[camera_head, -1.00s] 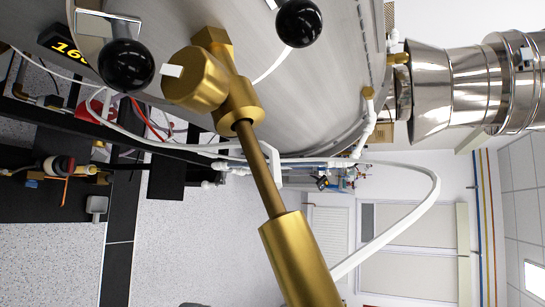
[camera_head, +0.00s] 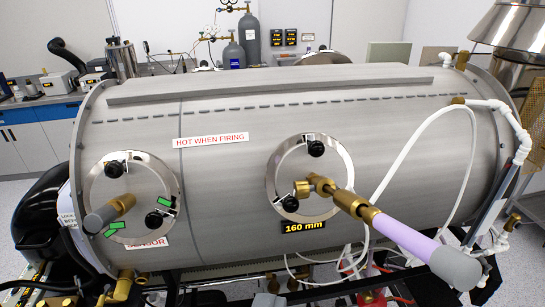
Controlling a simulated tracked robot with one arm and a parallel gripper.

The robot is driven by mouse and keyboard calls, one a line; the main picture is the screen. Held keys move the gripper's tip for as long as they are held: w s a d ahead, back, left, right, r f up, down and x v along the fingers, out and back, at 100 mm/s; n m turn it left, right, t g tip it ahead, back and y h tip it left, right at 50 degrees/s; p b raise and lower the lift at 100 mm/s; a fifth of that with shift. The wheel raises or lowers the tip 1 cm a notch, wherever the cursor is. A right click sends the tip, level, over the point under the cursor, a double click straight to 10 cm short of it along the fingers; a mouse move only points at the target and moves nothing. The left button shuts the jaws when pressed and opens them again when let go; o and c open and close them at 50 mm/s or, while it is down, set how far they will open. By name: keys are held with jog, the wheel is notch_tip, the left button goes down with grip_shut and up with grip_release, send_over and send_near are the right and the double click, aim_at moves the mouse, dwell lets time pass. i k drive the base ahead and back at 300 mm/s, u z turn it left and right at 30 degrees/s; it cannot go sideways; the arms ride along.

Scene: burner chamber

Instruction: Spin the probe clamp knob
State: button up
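A brass knob (camera_head: 302,189) sticks out to the left side of a brass clamp fitting (camera_head: 321,186) on the right round port (camera_head: 284,168) of the steel chamber. I take it to be the probe clamp knob. A probe (camera_head: 400,236) runs from this fitting toward the lower right, with a brass collar, a pale purple tube and a grey end. Black ball knobs (camera_head: 316,148) (camera_head: 290,204) sit on the port plate above and below the fitting. My gripper is not in view, and nothing visible touches the brass knob.
The chamber (camera_head: 230,105) fills the middle. A left port (camera_head: 130,185) carries a grey-tipped brass fitting and black knobs. A "160 mm" label (camera_head: 304,227) is below the right port. White hoses (camera_head: 440,110) loop at right. Gas cylinders (camera_head: 249,38) stand behind.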

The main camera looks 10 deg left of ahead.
aim_at(302, 189)
jog(key=z, duration=1.7)
jog(key=k, duration=1.45)
jog(key=u, duration=1.2)
jog(key=i, duration=1.05)
jog(key=z, duration=0.05)
